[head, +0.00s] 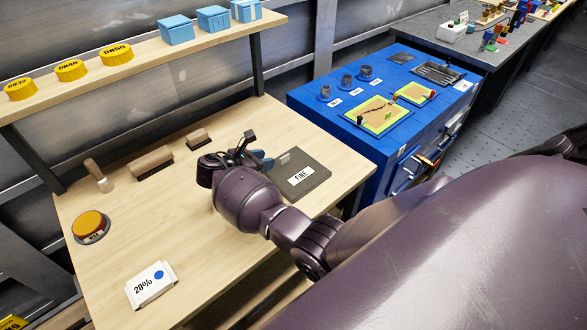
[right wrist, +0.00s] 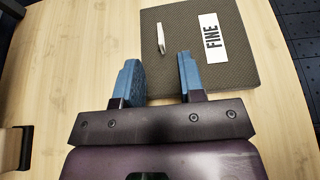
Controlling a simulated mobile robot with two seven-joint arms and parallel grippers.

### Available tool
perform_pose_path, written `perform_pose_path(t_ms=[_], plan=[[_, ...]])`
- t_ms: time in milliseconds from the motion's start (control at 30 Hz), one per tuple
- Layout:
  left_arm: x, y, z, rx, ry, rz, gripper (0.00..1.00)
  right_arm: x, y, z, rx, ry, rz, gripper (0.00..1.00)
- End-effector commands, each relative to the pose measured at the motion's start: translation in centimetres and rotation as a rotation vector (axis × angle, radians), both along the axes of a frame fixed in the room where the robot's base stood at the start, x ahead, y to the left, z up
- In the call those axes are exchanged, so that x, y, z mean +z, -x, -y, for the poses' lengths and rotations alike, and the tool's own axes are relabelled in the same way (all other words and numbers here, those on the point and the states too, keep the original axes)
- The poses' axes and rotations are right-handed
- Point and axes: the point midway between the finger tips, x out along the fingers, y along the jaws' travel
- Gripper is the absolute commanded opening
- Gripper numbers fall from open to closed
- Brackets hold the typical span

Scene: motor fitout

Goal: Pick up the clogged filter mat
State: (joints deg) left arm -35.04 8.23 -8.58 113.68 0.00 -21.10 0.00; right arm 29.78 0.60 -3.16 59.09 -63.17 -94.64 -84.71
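A dark grey-brown square mat (head: 312,181) with a white "FINE" label lies flat on the right part of the wooden table. It is the only filter mat I can make out, and I cannot tell whether it is clogged. A small pale upright tab (head: 285,158) stands on it; the tab also shows in the right wrist view (right wrist: 160,38). My right gripper (head: 265,161) is at the mat's left edge. In the right wrist view its blue fingers (right wrist: 158,62) are apart and empty, with the tab just beyond the tips, between their lines. My left gripper is not in view.
The table (head: 200,240) also holds an orange button (head: 90,224), a "20%" card (head: 152,282), a scraper-like tool (head: 97,172) and two wooden-topped blocks (head: 150,160). A shelf (head: 170,52) with yellow discs and blue boxes overhangs the back. A blue cabinet (head: 350,130) stands right.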

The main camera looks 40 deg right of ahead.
Motion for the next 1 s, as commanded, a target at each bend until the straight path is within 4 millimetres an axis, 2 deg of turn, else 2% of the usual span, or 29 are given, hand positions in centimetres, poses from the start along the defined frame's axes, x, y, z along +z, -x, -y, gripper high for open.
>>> perform_pose_path(t_ms=[100,367,700,967,1000], plan=[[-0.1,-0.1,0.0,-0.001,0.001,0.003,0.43,-0.8,-0.1,1.7,-0.001,0.000,0.001,0.36],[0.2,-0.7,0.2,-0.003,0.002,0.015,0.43,-1.5,-0.2,3.1,0.001,-0.002,0.001,0.36],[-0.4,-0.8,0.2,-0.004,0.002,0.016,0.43,-3.3,-0.5,6.9,0.000,-0.002,0.001,0.36],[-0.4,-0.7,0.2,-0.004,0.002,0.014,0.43,-3.3,-0.6,7.2,0.000,-0.002,0.002,0.36],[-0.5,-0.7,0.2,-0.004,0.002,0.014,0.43,-3.3,-0.6,7.2,0.000,-0.002,0.002,0.30]])
